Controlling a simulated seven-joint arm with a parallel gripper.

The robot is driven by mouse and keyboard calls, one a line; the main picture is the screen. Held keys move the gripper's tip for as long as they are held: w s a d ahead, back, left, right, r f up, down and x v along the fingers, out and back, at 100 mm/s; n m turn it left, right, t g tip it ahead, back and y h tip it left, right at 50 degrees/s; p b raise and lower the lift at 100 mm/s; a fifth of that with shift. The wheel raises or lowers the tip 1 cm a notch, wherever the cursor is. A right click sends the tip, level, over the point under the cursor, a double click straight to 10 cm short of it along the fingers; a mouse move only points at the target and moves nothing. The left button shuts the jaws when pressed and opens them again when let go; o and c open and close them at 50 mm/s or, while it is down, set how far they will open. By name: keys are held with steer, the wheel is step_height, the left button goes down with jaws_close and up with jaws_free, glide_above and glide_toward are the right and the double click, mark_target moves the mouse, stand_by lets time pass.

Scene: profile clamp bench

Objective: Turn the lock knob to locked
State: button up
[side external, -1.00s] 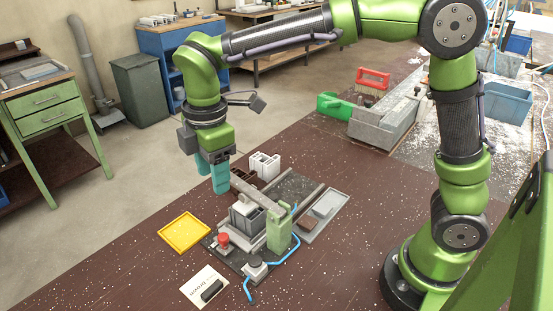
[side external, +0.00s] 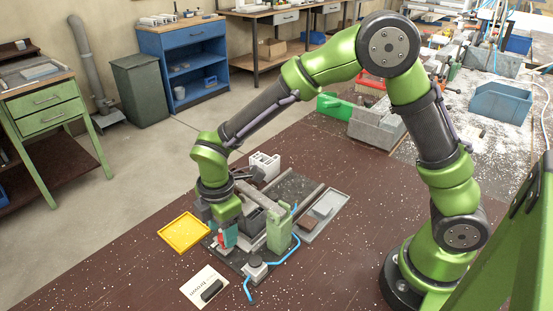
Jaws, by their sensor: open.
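The clamp fixture (side external: 279,236) stands on a dark base plate, with a green upright block and grey rails. My gripper (side external: 227,243) points down at the fixture's front left, its teal fingers at the red knob (side external: 220,242). Only a sliver of the red knob shows; the fingers and wrist hide the rest. I cannot tell whether the fingers touch it or how the knob is turned. A grey round-topped part (side external: 255,264) sits at the plate's front corner by the blue hose. Which of these is the lock knob is not marked legibly.
A yellow tray (side external: 184,233) lies just left of the fixture. A white card (side external: 198,291) with a black bar lies in front. A blue hose (side external: 276,262) curves along the front right. A grey tray (side external: 324,213) is at the right.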

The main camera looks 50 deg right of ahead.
steer(key=shift+f, duration=0.6)
jaws_close()
